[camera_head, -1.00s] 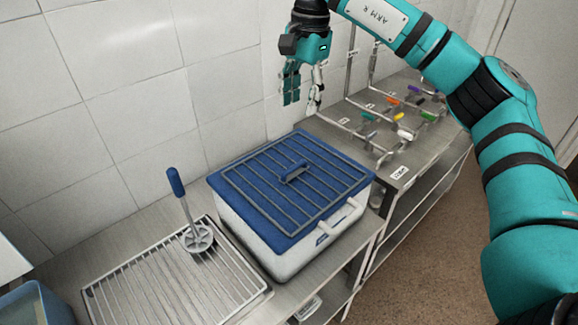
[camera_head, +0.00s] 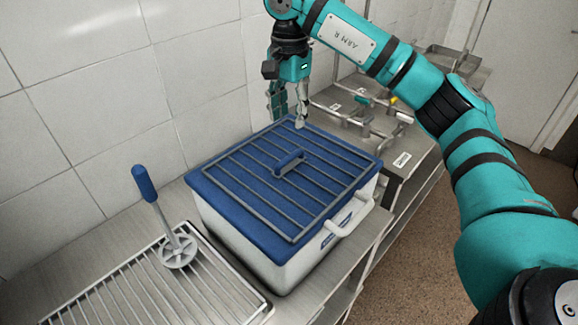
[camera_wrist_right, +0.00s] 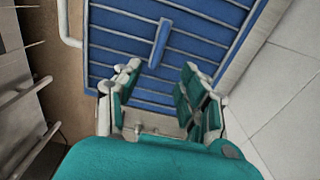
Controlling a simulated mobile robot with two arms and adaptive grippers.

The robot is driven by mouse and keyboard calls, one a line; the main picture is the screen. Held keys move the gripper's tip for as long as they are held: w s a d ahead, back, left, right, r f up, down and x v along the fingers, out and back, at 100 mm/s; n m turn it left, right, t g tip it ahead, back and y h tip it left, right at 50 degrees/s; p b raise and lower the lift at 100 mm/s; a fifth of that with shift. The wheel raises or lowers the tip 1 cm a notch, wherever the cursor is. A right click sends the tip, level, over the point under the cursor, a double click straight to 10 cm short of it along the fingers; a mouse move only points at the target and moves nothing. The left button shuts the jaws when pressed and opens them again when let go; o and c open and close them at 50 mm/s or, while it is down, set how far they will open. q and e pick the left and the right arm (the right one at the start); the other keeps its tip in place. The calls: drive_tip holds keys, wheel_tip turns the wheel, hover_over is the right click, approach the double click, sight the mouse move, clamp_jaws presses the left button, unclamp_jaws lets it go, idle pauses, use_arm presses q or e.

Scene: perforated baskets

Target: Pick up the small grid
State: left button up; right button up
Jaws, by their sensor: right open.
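The small grid (camera_head: 245,183), a grey wire rack, lies flat on the blue lid (camera_head: 205,184) of a white box (camera_head: 240,242). A blue handle (camera_head: 289,162) stands up in the middle of the lid, among the bars. My right gripper (camera_head: 287,118) is open and empty, pointing down above the back edge of the lid. In the right wrist view, the grid (camera_wrist_right: 207,17) and the handle (camera_wrist_right: 160,43) lie beyond the open fingers (camera_wrist_right: 162,75). My left gripper is not in view.
A larger wire rack (camera_head: 110,302) lies on the steel counter at the lower left, with a blue-handled tool (camera_head: 147,184) upright on it. Hooked rods with coloured tips (camera_head: 362,98) stand on the table behind the box. A tiled wall (camera_head: 120,90) closes the back.

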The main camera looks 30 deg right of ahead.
drive_tip(key=p, duration=0.1)
hover_over(289, 156)
wheel_tip(289, 156, down, 6)
drive_tip(key=shift+w+d+f, duration=0.1)
drive_tip(key=shift+w+d, duration=0.05)
drive_tip(key=shift+f+p, duration=0.2)
drive_tip(key=shift+p, duration=0.25)
drive_tip(key=f+p, duration=0.1)
drive_tip(key=f, duration=0.1)
drive_tip(key=f+p, duration=0.1)
drive_tip(key=shift+s+f, duration=0.2)
drive_tip(key=shift+f, duration=0.7)
clamp_jaws()
drive_tip(key=shift+w+r, duration=0.1)
